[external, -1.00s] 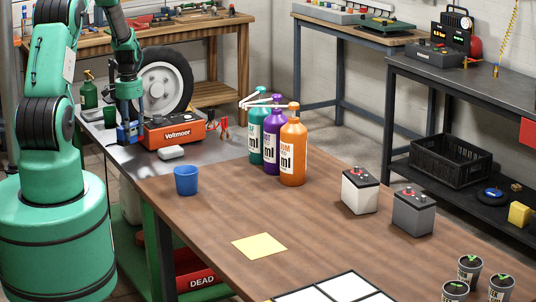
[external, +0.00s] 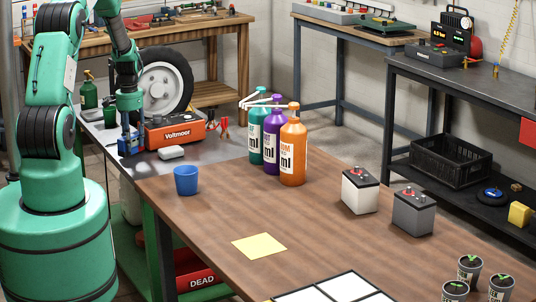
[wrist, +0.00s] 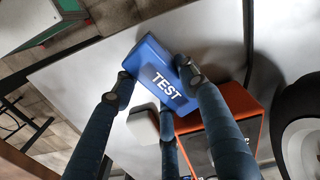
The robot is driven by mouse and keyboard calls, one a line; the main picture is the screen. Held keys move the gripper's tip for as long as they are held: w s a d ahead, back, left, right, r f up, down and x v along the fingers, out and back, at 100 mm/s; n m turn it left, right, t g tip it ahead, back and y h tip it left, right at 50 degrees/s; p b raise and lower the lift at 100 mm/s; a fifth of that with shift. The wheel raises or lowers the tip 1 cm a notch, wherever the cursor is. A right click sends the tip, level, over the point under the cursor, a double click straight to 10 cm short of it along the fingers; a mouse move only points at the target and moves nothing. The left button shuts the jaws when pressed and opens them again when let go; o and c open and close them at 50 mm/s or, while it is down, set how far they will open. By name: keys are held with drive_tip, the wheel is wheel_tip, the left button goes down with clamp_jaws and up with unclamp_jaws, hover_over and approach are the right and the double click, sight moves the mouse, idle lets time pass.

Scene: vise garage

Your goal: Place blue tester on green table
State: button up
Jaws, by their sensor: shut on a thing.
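The blue tester (wrist: 160,75), a block lettered TEST, is between the dark fingers of my gripper (wrist: 160,80) in the wrist view. The fingers are shut on it. In the external view my gripper (external: 130,130) points down, with the tester (external: 128,147) low over the grey tabletop (external: 190,172) at the left. I cannot tell whether the tester touches that top. Green legs (external: 160,245) show below the joined grey and brown tops.
An orange Voltmeer box (external: 173,133) stands right of the tester, and a white block (external: 171,153) lies in front of it. A blue cup (external: 186,180) and several bottles (external: 293,150) stand on the brown top (external: 330,215). A wheel (external: 165,85) stands behind.

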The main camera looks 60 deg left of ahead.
sight(132, 136)
drive_tip(key=shift+f, duration=0.6)
idle(0.3)
drive_tip(key=o, duration=1.5)
drive_tip(key=shift+r, duration=6)
drive_tip(key=shift+d, duration=0.1)
